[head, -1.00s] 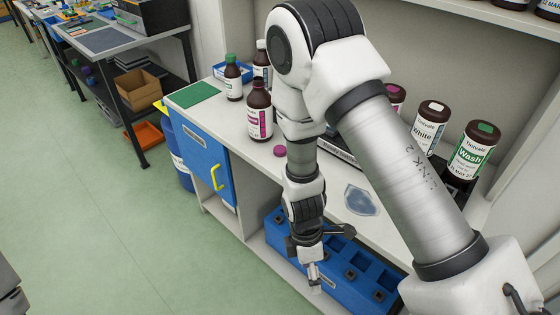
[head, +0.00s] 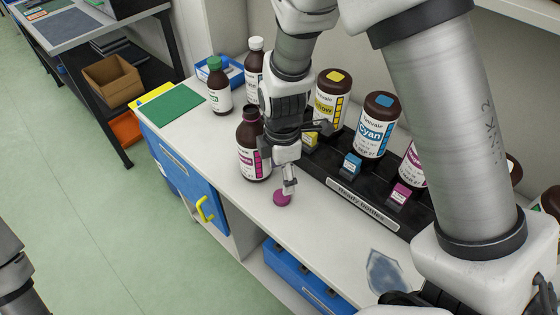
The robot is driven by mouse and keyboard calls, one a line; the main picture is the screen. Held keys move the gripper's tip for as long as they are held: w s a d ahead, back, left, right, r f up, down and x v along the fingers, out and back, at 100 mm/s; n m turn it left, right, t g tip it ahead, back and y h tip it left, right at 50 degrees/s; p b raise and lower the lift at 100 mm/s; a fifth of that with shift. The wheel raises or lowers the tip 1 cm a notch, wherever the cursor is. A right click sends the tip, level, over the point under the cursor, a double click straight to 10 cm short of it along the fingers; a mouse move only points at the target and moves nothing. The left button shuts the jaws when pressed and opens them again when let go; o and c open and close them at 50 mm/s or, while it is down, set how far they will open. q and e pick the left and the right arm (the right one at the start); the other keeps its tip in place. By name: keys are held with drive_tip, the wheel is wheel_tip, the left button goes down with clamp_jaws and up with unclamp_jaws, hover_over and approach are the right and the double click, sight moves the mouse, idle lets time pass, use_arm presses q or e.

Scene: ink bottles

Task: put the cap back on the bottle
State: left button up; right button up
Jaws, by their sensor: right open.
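An open brown bottle (head: 250,160) with a magenta-striped label stands upright on the white counter, its neck bare. A round magenta cap (head: 282,199) lies on the counter to the right of and in front of the bottle. My right gripper (head: 290,187) points down right at the cap, its fingertips over the cap's upper edge. It is open; I cannot tell whether the fingers touch the cap. The gripper's wrist hides part of the counter behind the bottle. My left gripper is out of view.
A green-capped bottle (head: 219,88) and a white-capped bottle (head: 254,75) stand behind the open bottle. A black rack (head: 350,197) holds several ink bottles, including a cyan one (head: 374,125). A green mat (head: 172,105) lies at left. A grey-blue patch (head: 385,272) marks the front counter.

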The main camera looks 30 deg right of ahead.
sight(282, 196)
drive_tip(key=shift+w+d, duration=0.15)
drive_tip(key=shift+w, duration=0.15)
drive_tip(key=shift+s+a+r, duration=0.15)
drive_tip(key=shift+a+r, duration=0.05)
drive_tip(key=shift+s+a+r, duration=0.25)
drive_tip(key=shift+s+r, duration=0.05)
drive_tip(key=shift+s, duration=0.3)
drive_tip(key=f, duration=0.3)
drive_tip(key=shift+w+d+f, duration=0.1)
drive_tip(key=shift+w+d, duration=0.15)
drive_tip(key=shift+w, duration=0.15)
drive_tip(key=shift+s+a, duration=0.1)
drive_tip(key=shift+s, duration=0.1)
wheel_tip(282, 196, down, 5)
drive_tip(key=shift+w+f, duration=0.1)
drive_tip(key=c, duration=0.8)
